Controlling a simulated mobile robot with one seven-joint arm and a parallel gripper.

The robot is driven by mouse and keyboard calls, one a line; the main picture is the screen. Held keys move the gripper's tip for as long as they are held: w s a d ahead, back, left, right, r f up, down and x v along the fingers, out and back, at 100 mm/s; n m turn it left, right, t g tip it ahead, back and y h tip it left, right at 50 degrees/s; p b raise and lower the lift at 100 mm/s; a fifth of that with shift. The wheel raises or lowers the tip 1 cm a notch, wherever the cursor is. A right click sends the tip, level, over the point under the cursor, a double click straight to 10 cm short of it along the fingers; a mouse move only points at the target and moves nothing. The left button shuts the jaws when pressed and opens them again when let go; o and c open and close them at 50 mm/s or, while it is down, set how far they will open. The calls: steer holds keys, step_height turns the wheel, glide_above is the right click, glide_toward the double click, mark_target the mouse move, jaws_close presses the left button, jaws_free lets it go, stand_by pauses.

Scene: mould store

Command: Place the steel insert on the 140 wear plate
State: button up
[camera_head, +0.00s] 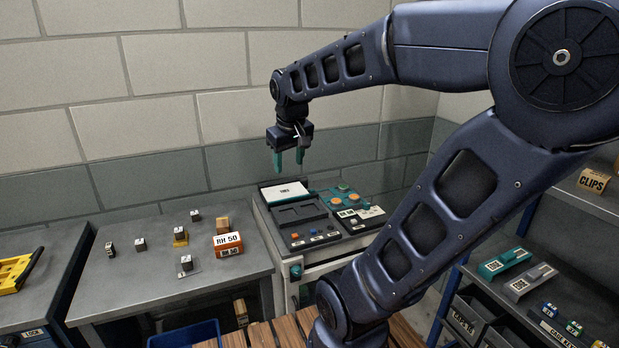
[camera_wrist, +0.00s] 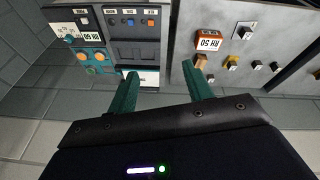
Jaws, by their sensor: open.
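Several small grey metal blocks with pale labelled tops stand on the grey table (camera_head: 130,290). One block (camera_head: 187,263) sits on a thin flat plate, and another (camera_head: 180,234) is on a yellow base. Others stand at the back (camera_head: 195,215) and left (camera_head: 140,244). I cannot read which is the steel insert or which base is the 140 wear plate. My gripper (camera_head: 289,166) is open and empty, pointing down high above the machine panel, right of the table. In the wrist view its green fingers (camera_wrist: 160,72) are apart with nothing between them.
An orange box marked RH 50 (camera_head: 228,243) and a wooden block (camera_head: 222,224) stand at the table's right side. The control panel (camera_head: 300,221) with buttons adjoins it. A yellow tool (camera_head: 17,272) lies on the left bench. A shelf (camera_head: 575,285) with parts stands at right.

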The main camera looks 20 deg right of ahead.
steer(key=s+d+f+m+t, duration=0.1)
steer(key=s+d+f+m, duration=0.1)
steer(key=s, duration=0.5)
steer(key=shift+s+d+f+m, duration=0.15)
steer(key=shift+d+m, duration=0.25)
